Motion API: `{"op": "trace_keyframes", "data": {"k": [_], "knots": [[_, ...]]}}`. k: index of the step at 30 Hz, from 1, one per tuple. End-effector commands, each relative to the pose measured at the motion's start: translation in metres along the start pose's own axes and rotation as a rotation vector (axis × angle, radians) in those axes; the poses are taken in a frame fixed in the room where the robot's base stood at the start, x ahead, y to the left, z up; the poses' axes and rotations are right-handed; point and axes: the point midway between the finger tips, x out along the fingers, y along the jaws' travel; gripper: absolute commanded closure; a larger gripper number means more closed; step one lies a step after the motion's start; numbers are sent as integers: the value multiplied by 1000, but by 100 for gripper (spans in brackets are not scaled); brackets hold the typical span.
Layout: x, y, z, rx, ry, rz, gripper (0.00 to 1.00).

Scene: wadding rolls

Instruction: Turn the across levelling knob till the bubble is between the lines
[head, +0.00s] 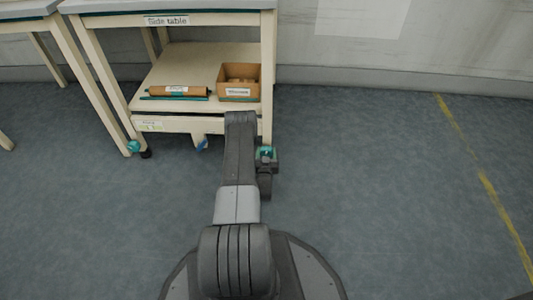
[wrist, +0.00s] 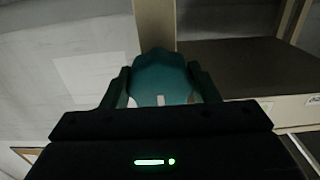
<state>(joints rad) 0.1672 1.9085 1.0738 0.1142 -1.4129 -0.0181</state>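A teal knob (wrist: 160,78) with a pale mark sits between my gripper's two fingers (wrist: 160,88) in the wrist view. The fingers lie against both its sides, with no clear gap. In the head view, my gripper (head: 266,170) is low at the side table's front right leg, at a teal knob (head: 266,152) partly covered by it. Another teal knob (head: 134,147) is at the front left leg. A small pale label with a yellow-green strip (head: 149,126) is on the front lower rail. It is too small to read, and I cannot make out a bubble.
The side table (head: 190,60) carries a brown roll (head: 180,91) and an open cardboard box (head: 239,83) on its lower shelf. A blue part (head: 202,144) hangs below the rail. Another table stands at left. Floor (head: 390,190) to the right is clear, with a yellow line.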

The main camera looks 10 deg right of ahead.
Motion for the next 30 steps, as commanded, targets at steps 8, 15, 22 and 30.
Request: {"op": "trace_keyframes", "data": {"k": [8, 15, 22, 30], "knots": [[0, 0, 0, 20, -1, 0, 68], [-1, 0, 0, 132, -1, 0, 68], [-1, 0, 1, 307, -1, 0, 68], [-1, 0, 1, 500, -2, 1, 68]]}}
